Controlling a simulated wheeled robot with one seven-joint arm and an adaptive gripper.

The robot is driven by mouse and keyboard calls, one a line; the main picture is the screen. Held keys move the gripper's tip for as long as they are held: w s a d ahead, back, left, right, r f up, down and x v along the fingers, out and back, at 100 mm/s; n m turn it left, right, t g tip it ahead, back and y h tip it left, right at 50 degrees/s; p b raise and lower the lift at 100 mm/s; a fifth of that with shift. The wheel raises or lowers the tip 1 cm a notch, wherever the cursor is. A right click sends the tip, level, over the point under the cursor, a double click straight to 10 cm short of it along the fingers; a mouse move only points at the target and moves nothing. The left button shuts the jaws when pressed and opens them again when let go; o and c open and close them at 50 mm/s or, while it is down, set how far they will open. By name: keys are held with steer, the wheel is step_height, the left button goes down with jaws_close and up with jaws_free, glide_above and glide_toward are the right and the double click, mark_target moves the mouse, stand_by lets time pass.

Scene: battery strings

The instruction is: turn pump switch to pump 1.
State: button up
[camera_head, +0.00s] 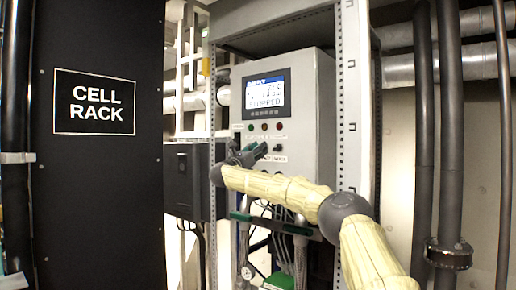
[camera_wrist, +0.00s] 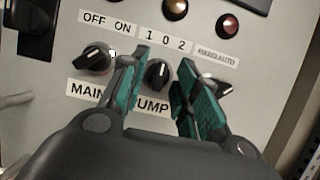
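The pump switch (camera_wrist: 158,73) is a black round knob below a "1 0 2" label (camera_wrist: 165,40) and above a partly covered "PUMP" label. Its white mark seems to point up, near the 0. My gripper (camera_wrist: 164,60) is open, with one teal finger on each side of the knob; a gap shows on both sides, and I cannot tell how near the tips are to the panel. In the head view my gripper (camera_head: 246,154) is at the grey control panel (camera_head: 308,100) and hides the pump switch.
The main switch (camera_wrist: 96,58) under "OFF ON" is close left of the left finger. Another knob (camera_wrist: 223,86) is partly hidden behind the right finger. Indicator lamps (camera_wrist: 228,25) sit above. The panel's screen (camera_head: 264,92) reads "STOPPED". A perforated rack post (camera_head: 352,100) stands right of the panel.

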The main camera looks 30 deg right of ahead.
steer(key=shift+r, duration=0.1)
jaws_close()
steer(key=shift+s+n+b, duration=0.1)
steer(key=shift+n+b, duration=0.2)
steer(key=shift+b, duration=0.1)
steer(key=shift+s+d+r+n+t+y+b, duration=0.15)
steer(key=shift+n+t+y+b, duration=0.65)
steer(key=shift+n, duration=1.2)
steer(key=shift+a+r+n+t+y+b, duration=0.1)
steer(key=shift+n+t+y+b, duration=0.65)
steer(key=shift+n, duration=1.25)
steer(key=shift+s+d+r+n+t+y+b, duration=0.15)
steer(key=shift+n+t+y+b, duration=0.65)
steer(key=shift+n, duration=1.2)
steer(key=shift+w, duration=0.1)
jaws_free()
steer(key=shift+a, duration=0.1)
steer(key=shift+w+f, duration=0.15)
steer(key=shift+f, duration=0.15)
